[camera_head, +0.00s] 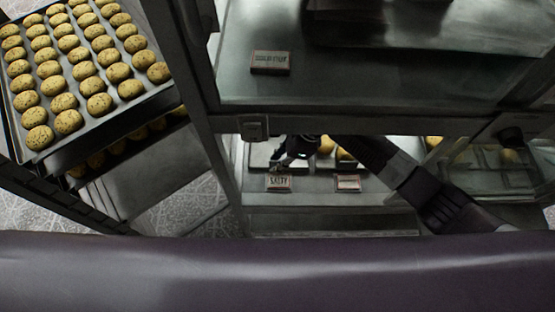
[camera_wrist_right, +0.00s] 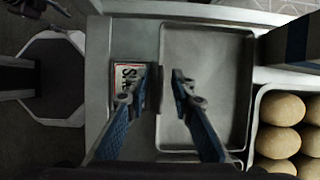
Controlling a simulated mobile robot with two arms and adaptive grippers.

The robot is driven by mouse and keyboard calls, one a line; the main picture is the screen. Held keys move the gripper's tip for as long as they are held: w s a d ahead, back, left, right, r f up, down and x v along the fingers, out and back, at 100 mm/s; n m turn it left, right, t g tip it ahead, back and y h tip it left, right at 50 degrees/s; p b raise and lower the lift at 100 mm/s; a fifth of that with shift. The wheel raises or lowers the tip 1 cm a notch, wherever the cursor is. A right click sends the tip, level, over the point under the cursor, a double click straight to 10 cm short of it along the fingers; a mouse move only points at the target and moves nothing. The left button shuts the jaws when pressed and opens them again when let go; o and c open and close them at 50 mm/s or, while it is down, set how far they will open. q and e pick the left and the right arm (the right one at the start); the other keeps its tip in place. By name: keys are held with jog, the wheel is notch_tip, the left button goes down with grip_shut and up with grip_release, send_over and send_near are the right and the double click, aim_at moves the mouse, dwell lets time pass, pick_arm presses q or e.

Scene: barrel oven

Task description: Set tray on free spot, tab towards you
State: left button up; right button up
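An empty grey metal tray (camera_wrist_right: 222,90) lies flat in the right wrist view, and part of it shows in the head view (camera_head: 262,154) on the lower shelf of the display case. My right gripper (camera_wrist_right: 163,76) is over the tray's left edge, with one blue finger on each side of the rim. A gap shows between the fingertips, and I see no grip on the rim. In the head view the right gripper (camera_head: 295,152) is small and dark above the shelf. I cannot make out the tray's tab. My left gripper is out of view.
A "SALTY" label (camera_head: 279,183) stands at the shelf's front; a label (camera_wrist_right: 130,76) also shows left of the tray in the wrist view. A tray of buns (camera_wrist_right: 285,112) lies to the right. A rack with cookie trays (camera_head: 75,75) stands at the left.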

jog(key=shift+p+v, duration=0.35)
jog(key=shift+v, duration=3.5)
